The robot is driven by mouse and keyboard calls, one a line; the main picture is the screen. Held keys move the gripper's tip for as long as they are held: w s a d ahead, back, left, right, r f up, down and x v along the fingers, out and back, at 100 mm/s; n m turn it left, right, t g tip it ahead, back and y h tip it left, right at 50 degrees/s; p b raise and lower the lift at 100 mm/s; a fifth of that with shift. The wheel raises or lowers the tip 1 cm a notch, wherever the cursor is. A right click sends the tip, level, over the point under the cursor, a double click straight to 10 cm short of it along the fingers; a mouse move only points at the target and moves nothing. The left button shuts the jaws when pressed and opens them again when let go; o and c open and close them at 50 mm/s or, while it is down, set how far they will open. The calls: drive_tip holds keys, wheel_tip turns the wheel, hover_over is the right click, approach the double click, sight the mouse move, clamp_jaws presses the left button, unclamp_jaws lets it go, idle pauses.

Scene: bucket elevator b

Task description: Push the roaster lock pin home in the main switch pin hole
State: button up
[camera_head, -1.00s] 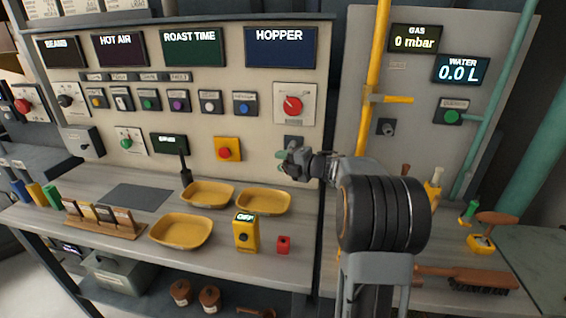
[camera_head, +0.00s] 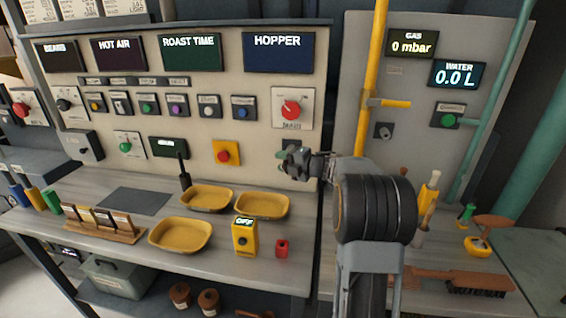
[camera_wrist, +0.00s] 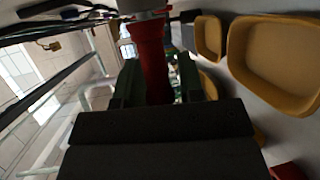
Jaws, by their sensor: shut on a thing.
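My gripper (camera_head: 291,157) is at the control panel, below the white plate with a red rotary switch (camera_head: 291,109). In the wrist view its dark green fingers (camera_wrist: 152,82) are shut on a red pin (camera_wrist: 150,52). The pin's far end meets or overlaps a grey round part (camera_wrist: 141,7) at the top edge; I cannot tell whether it is inside a hole. In the head view, the pin and any hole at the fingertips are too small or hidden to make out.
Yellow trays (camera_head: 181,234) lie on the bench below my gripper. A yellow pipe (camera_head: 368,75) rises right of my gripper.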

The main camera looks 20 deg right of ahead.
drive_tip(key=shift+w+d, duration=0.1)
drive_tip(key=o, duration=1.1)
drive_tip(key=b+v, duration=0.1)
drive_tip(key=v, duration=1.2)
drive_tip(key=shift+s+d+r, duration=0.1)
drive_tip(key=shift+s+d, duration=0.15)
drive_tip(key=shift+s, duration=0.05)
